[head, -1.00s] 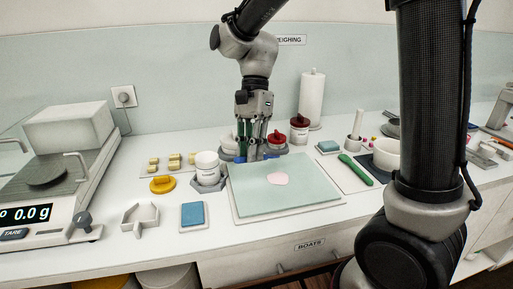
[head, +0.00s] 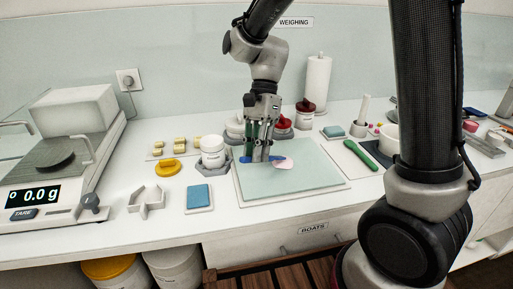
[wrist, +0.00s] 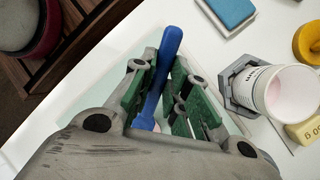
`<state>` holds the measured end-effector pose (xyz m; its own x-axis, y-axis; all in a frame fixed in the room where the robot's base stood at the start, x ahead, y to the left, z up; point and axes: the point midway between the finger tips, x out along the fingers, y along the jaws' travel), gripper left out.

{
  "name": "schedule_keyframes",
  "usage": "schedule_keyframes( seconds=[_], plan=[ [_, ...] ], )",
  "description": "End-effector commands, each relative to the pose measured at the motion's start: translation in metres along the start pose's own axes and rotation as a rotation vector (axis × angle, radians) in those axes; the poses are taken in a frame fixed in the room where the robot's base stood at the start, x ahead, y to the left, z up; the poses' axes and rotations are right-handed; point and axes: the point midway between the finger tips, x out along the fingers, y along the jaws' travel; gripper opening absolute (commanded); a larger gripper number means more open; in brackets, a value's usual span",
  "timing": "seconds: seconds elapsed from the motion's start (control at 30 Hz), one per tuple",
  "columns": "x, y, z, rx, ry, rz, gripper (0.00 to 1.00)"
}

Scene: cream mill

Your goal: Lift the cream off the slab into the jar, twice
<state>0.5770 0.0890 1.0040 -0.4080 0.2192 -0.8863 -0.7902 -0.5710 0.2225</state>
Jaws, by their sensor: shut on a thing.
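My gripper (head: 262,157) is shut on a blue spatula (wrist: 168,55), whose blue handle crosses between the green fingers in the wrist view. In the head view the spatula lies nearly level, low over the pale green slab (head: 265,185). The pink cream (head: 284,164) is a flat patch on the slab, just right of my fingertips. The spatula's tip is at its upper left edge; I cannot tell whether they touch. The white jar (head: 213,146) stands upright left of the slab in a grey hexagonal holder. The wrist view shows the jar (wrist: 262,90) open, with pale pink inside.
A yellow lid (head: 169,168) and a blue pad (head: 199,194) lie left of the slab. A balance (head: 60,180) stands far left. Red-topped jars (head: 305,115) stand behind. A green-handled tool (head: 361,155) lies to the right. The slab's front is clear.

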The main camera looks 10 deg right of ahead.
Motion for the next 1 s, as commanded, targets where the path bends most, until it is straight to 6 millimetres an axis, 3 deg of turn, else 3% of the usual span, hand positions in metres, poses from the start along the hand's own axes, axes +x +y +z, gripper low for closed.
schedule_keyframes(
  seconds=[1.0],
  plan=[
    [0.0067,-0.0018,-0.003,-0.001,0.0,0.0,0.0]
  ],
)
